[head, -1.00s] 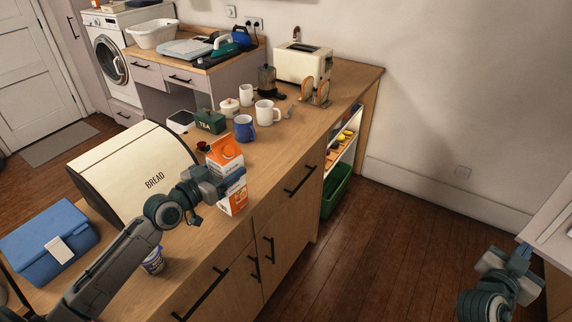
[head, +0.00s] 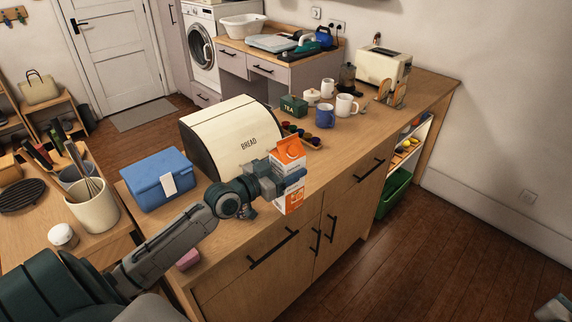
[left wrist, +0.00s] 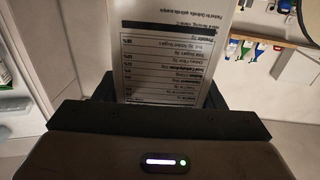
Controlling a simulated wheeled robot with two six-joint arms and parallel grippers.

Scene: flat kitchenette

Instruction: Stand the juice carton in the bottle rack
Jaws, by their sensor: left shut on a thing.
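The juice carton (head: 289,154) is orange and white with a gabled top and is upright in the head view. My left gripper (head: 291,181) is shut around its middle, hiding a band of it. The carton's lower end overlaps the counter's front edge in the picture; I cannot tell its height above the counter. In the left wrist view the carton's white side with printed text (left wrist: 165,50) fills the space between the fingers. Part of my right gripper (head: 556,307) shows at the bottom right corner; its jaws are not clear. I see no bottle rack that I can make out.
On the wooden counter (head: 335,160) stand a bread bin (head: 225,135), a blue box (head: 158,178), a tray of small coloured items (head: 302,137), a tea tin (head: 293,106), mugs (head: 325,115) and a toaster (head: 383,67). A utensil crock (head: 94,207) stands at left. The floor at right is clear.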

